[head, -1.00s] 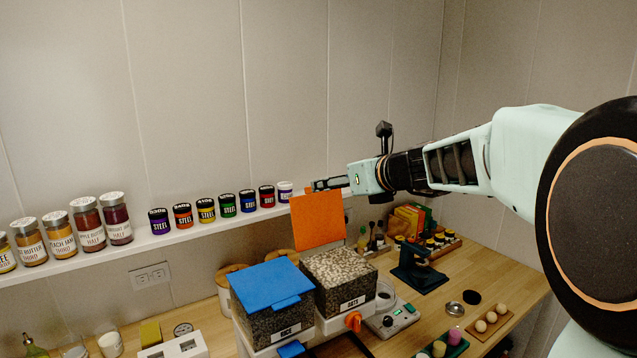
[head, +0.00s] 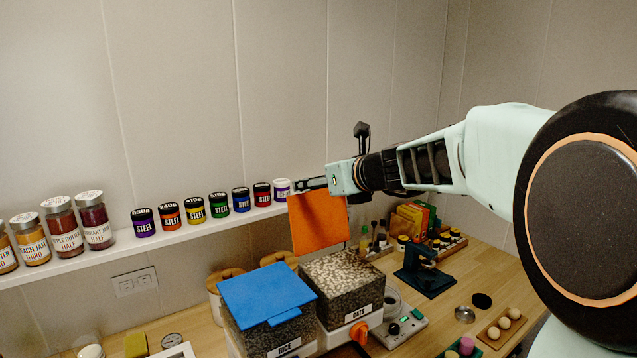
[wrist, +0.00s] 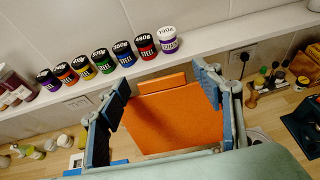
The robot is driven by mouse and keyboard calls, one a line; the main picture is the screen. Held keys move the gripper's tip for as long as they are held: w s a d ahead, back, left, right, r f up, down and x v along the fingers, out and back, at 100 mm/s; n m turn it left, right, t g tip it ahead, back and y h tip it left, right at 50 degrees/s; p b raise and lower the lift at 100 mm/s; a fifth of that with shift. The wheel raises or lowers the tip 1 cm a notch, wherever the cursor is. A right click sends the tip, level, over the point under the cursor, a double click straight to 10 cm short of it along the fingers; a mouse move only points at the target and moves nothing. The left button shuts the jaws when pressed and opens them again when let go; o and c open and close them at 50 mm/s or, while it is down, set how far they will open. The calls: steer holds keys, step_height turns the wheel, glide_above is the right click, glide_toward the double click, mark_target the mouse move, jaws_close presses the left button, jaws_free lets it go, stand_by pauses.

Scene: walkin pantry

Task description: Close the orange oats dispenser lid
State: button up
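The orange lid (head: 318,224) stands upright, open, at the back of the oats dispenser (head: 352,280), a speckled dark box labelled OATS with its contents exposed. My gripper (head: 303,185) is at the lid's top edge, above the dispenser. In the wrist view, my gripper (wrist: 162,80) has its fingers wide apart. The orange lid (wrist: 170,118) shows between and beyond them, filling much of the gap. I cannot tell whether a finger touches the lid.
A shelf (head: 85,258) with jars and small coloured cans runs along the wall close to my gripper. The rice dispenser (head: 268,330) with a closed blue lid (head: 265,292) stands left of the oats.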

jaws_close()
steer(key=shift+s+d+f+b, duration=0.1)
steer(key=shift+f+b, duration=0.05)
steer(key=shift+b, duration=0.45)
